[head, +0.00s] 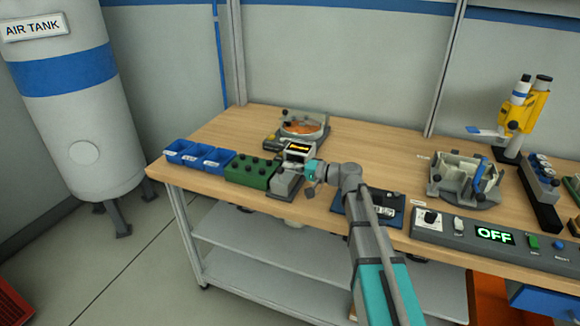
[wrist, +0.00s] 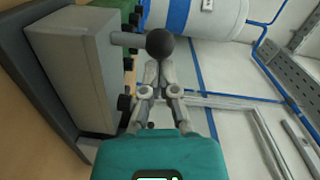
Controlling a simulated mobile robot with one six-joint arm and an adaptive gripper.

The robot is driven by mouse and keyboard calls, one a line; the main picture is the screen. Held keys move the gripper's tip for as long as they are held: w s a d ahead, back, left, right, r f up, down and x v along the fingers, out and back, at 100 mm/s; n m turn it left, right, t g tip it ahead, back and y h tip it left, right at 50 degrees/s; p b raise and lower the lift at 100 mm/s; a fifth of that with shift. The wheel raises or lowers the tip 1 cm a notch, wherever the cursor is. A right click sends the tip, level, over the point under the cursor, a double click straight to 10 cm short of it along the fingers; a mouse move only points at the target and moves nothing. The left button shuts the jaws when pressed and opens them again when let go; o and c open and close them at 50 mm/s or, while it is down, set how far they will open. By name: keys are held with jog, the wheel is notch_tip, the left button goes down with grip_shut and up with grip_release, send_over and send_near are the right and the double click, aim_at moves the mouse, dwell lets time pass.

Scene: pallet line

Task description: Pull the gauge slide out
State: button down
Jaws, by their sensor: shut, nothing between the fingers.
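The gauge is a grey box (head: 286,183) on the bench with a lit display (head: 298,149) behind it. In the wrist view the grey box (wrist: 75,70) fills the left side. A short grey rod juts from it and ends in a black ball knob (wrist: 160,42), which I take as the slide's handle. My gripper (wrist: 158,78) is shut and empty, its fingertips close to the knob in the picture. Whether they touch it I cannot tell. In the head view my gripper (head: 312,170) is beside the box, on its right.
A green block with black knobs (head: 252,171) stands left of the gauge, then blue bins (head: 199,155). A round fixture (head: 303,125) sits behind. A dark blue device (head: 385,206), a grey fixture (head: 467,180) and a control panel reading OFF (head: 494,235) are to the right.

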aim_at(296, 174)
jog(key=shift+w, duration=0.1)
jog(key=shift+w+d+r, duration=0.2)
jog(key=shift+w+d, duration=0.2)
jog(key=shift+w, duration=0.35)
jog(key=shift+w+d+r+p, duration=0.15)
jog(key=shift+w+d+p, duration=0.15)
jog(key=shift+w, duration=0.2)
jog(key=shift+w+d+r+p, duration=0.15)
jog(key=shift+w+d, duration=0.15)
jog(key=shift+w, duration=0.2)
jog(key=v, duration=1)
jog(key=shift+s+f, duration=0.15)
jog(key=shift+f, duration=0.05)
jog(key=shift+s+a, duration=0.1)
